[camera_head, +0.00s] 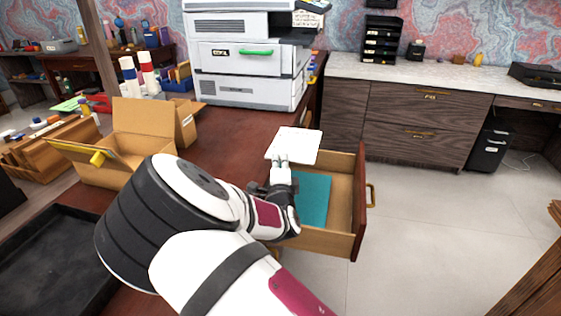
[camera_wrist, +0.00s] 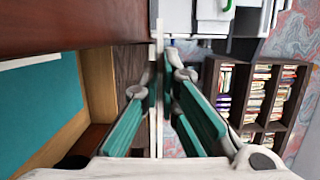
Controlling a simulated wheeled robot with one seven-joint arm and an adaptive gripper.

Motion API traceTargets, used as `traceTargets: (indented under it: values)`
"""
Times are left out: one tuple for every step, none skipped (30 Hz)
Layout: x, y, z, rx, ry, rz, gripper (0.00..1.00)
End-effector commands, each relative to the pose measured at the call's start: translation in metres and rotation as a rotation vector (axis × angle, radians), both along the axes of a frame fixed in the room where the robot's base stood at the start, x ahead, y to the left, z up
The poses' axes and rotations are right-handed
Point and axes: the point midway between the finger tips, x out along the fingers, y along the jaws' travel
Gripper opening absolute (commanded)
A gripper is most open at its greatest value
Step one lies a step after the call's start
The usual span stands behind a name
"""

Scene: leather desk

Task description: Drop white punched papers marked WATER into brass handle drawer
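A white sheet of paper (camera_head: 296,144) is held at the tips of my gripper (camera_head: 281,161), just above the back part of the open drawer (camera_head: 341,199). No holes or WATER mark can be read on it. In the wrist view the paper (camera_wrist: 159,60) is seen edge-on as a thin white strip between the fingers of my gripper (camera_wrist: 160,82), which are shut on it. The drawer has a brass handle (camera_head: 371,195) on its front. A teal flat item (camera_head: 313,198) lies inside the drawer and also shows in the wrist view (camera_wrist: 45,100).
An open cardboard box (camera_head: 142,124) and a dark tray (camera_head: 45,262) are on the desk (camera_head: 226,131) to the left. A white printer (camera_head: 243,57) stands behind. A cabinet counter (camera_head: 440,75) is at the back right. The floor right of the drawer is clear.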

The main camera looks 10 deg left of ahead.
Motion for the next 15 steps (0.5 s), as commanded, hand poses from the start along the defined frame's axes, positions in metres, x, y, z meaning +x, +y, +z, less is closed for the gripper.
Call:
traceTargets:
  values:
    - [0.001, 0.000, -0.009, 0.000, -0.001, 0.001, 0.00]
    - [0.001, 0.000, -0.011, 0.000, -0.001, 0.001, 0.00]
    - [0.001, 0.000, -0.014, 0.000, -0.001, 0.001, 0.00]
    - [0.001, 0.000, -0.016, 0.000, -0.001, 0.000, 0.00]
    - [0.001, 0.000, -0.018, 0.000, -0.001, 0.000, 0.00]
    - [0.001, 0.000, -0.020, 0.000, -0.001, 0.000, 0.00]
    - [0.001, 0.000, -0.021, 0.001, -0.001, 0.000, 0.00]
    - [0.001, 0.000, -0.021, 0.001, -0.001, 0.000, 0.00]
    - [0.000, 0.000, -0.022, 0.001, -0.001, 0.000, 0.00]
    - [0.000, 0.000, -0.022, 0.001, -0.002, 0.000, 0.00]
    - [0.000, 0.000, -0.022, 0.001, -0.002, 0.000, 0.00]
    - [0.000, 0.000, -0.022, 0.001, -0.002, 0.000, 0.00]
    - [0.000, 0.000, -0.022, 0.001, -0.002, 0.000, 0.00]
    - [0.000, 0.000, -0.021, 0.001, -0.002, -0.001, 0.00]
    - [0.000, 0.000, -0.021, 0.001, -0.002, -0.001, 0.00]
